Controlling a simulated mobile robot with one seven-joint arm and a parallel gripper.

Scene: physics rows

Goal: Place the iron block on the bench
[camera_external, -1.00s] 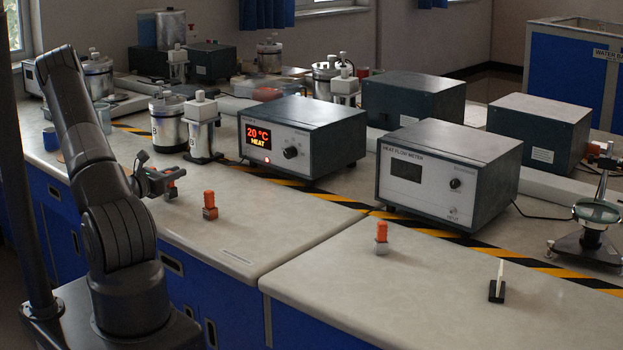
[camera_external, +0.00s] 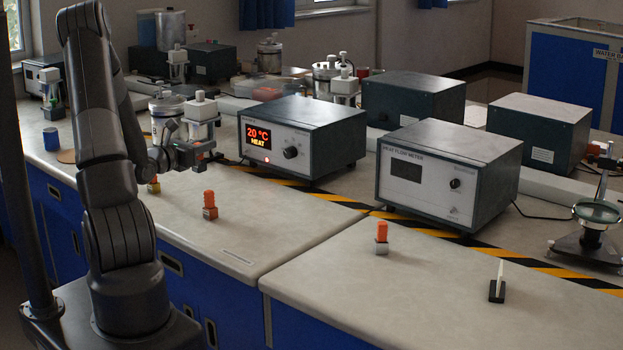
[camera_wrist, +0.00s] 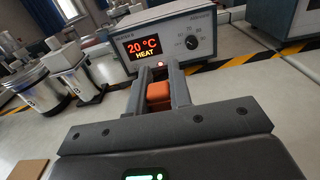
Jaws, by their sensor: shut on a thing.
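My gripper (camera_external: 192,152) is raised above the bench (camera_external: 300,225) at the left, in front of the metal vessels. In the wrist view my gripper (camera_wrist: 160,82) is shut on a small block with an orange top (camera_wrist: 159,92). The fingers hide much of the held block, so I cannot tell its metal from looks. A copper-coloured block with an orange top (camera_external: 210,206) stands on the bench, and a grey block with an orange top (camera_external: 381,239) stands farther right. Another small yellowish block (camera_external: 154,186) is partly hidden beside my arm.
The heater box reading 20 °C (camera_external: 300,138) stands behind the gripper, with the heat flow meter (camera_external: 447,172) to its right. Metal vessels (camera_external: 203,128) stand close to the gripper. A small black stand (camera_external: 497,290) is at front right. The front bench is mostly clear.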

